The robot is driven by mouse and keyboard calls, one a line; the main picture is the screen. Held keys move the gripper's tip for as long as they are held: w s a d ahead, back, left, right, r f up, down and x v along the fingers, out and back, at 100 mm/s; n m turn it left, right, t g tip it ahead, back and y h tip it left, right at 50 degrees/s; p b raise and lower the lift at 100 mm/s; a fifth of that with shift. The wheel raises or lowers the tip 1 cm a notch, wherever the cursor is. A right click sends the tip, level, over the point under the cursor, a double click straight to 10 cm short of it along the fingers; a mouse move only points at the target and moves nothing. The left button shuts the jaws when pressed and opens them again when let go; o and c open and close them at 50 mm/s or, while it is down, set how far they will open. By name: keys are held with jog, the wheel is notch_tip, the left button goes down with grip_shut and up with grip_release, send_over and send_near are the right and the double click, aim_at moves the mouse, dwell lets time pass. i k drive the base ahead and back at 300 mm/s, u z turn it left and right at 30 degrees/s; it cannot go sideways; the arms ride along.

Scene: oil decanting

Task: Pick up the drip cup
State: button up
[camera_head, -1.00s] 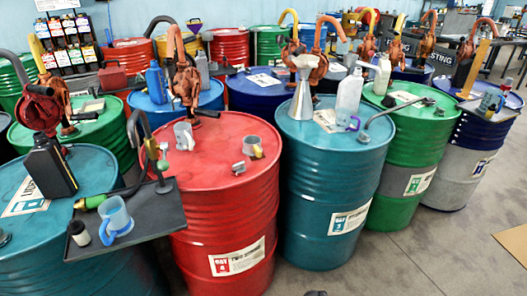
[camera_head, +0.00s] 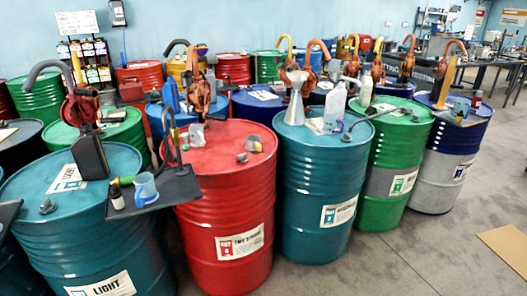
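Which vessel is the drip cup, I cannot tell for sure. A light-blue cup (camera_head: 145,186) with a blue handle stands upright on a black tray (camera_head: 178,187) between the left teal drum and the red drum. On the red drum (camera_head: 222,160) stand a grey cup (camera_head: 197,135) and, to its right, a smaller grey cup (camera_head: 253,144) with a tan part at its side. My gripper is not in view, so nothing shows whether it is open or shut.
A small dark bottle (camera_head: 117,197) and a green-handled hose nozzle share the tray. A black canister (camera_head: 89,153) stands on the left teal drum. A funnel (camera_head: 296,98) and a clear bottle (camera_head: 334,108) stand on the middle teal drum (camera_head: 320,190). Grey floor (camera_head: 400,262) is open at right front.

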aim_at(253, 142)
jog(key=z, duration=0.3)
jog(key=k, duration=0.55)
jog(key=u, duration=1.6)
jog(key=i, duration=1.25)
